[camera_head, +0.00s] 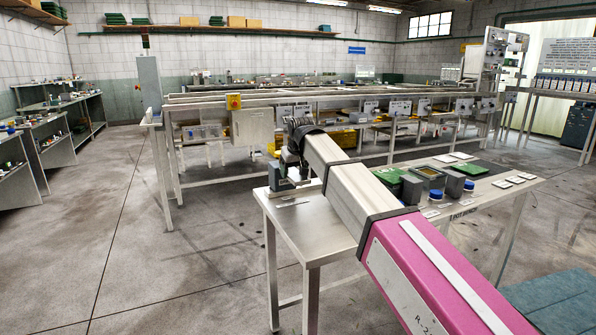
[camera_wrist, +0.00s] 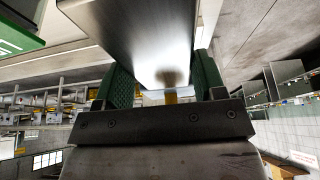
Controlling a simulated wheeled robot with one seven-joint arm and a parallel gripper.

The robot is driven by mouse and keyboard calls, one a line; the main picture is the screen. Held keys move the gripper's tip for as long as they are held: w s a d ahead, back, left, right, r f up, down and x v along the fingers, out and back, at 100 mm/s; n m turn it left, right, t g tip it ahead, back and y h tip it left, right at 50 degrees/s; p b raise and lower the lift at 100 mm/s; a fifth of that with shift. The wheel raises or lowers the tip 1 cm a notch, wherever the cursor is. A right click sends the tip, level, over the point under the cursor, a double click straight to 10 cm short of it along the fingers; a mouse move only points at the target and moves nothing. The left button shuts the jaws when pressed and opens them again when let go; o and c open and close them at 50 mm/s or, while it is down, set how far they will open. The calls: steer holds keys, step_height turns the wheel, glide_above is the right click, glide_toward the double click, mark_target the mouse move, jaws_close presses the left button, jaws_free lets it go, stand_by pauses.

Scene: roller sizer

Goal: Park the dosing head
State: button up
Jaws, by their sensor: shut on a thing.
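My gripper (camera_wrist: 165,82) is shut on a smooth grey metal block (camera_wrist: 140,35), which sits between its two green finger pads in the wrist view. The block is probably the dosing head; its far end is out of the picture. In the head view my gripper (camera_head: 291,163) is at the left end of the steel table (camera_head: 300,228), partly hidden by my arm. A dark grey block with a green mark (camera_head: 277,176) shows there beside the gripper. I cannot tell whether the held block touches the table.
Further right on the table are green boxes (camera_head: 388,176), a dark-framed tray (camera_head: 431,176), grey blocks (camera_head: 453,183), blue-capped items and white labels. A long roller machine (camera_head: 300,97) stands behind. Shelving benches (camera_head: 45,150) line the left wall. The floor left of the table is clear.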

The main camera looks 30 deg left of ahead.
steer(key=shift+s+a, duration=0.15)
steer(key=shift+s, duration=0.1)
steer(key=o, duration=1.3)
steer(key=shift+r, duration=0.1)
steer(key=v, duration=1)
steer(key=shift+r, duration=0.25)
steer(key=shift+s, duration=0.1)
